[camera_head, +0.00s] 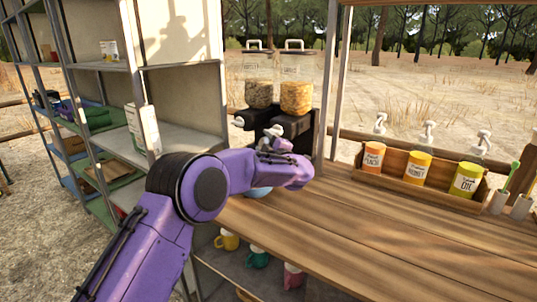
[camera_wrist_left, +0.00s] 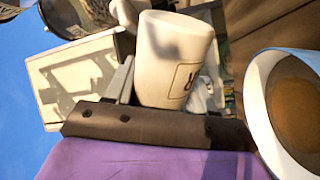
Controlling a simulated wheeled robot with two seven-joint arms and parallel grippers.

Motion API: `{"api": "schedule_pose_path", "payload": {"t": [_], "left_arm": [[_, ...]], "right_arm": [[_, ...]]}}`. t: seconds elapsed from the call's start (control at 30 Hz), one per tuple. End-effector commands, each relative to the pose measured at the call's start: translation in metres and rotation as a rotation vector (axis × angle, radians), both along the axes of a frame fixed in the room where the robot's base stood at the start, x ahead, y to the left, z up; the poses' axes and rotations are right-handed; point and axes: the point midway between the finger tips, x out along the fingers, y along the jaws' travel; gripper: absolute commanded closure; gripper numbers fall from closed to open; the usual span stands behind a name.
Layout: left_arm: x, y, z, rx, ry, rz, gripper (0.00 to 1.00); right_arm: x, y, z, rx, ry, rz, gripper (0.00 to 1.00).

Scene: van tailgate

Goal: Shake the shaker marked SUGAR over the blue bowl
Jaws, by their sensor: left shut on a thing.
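My left gripper (camera_head: 274,147) is at the end of the purple arm, over the counter near the dispensers; its fingertips are mostly hidden in the head view. In the left wrist view it is shut on a white shaker (camera_wrist_left: 175,50), which looks tilted in the picture. Its boxed label is only partly visible, so the full word cannot be read. The blue bowl (camera_head: 258,191) shows as a small piece under my arm. In the left wrist view the bowl (camera_wrist_left: 262,110) is at the right edge, beside the shaker, with something brown inside. My right gripper is not in view.
Two dispensers (camera_head: 278,95) on a black stand are behind my wrist. A wooden rack (camera_head: 400,185) with several labelled tins stands at the back right. Shelves (camera_head: 185,130) rise at the left. Mugs (camera_head: 257,256) are below the counter (camera_head: 370,235), whose front middle is clear.

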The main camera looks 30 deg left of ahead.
Motion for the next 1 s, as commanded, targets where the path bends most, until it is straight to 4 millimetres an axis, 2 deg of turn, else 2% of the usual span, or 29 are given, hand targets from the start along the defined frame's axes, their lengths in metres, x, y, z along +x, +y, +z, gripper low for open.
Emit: {"api": "schedule_pose_path", "payload": {"t": [0.03,0.57,0.7,0.9,1.0], "left_arm": [[-0.002,0.001,-0.01,-0.018,-0.028,0.001,0.79],[-0.018,0.013,-0.023,-0.209,-0.305,0.001,0.79],[-0.02,0.013,-0.025,-0.303,-0.442,-0.001,0.79],[-0.021,0.014,-0.026,-0.446,-0.65,-0.001,0.79],[-0.021,0.015,-0.024,-0.499,-0.728,0.0,0.79]], "right_arm": [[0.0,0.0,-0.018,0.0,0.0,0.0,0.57],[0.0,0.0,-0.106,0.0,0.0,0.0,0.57],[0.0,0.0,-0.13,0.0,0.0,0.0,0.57],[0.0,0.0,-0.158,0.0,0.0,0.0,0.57],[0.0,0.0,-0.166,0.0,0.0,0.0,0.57]]}}
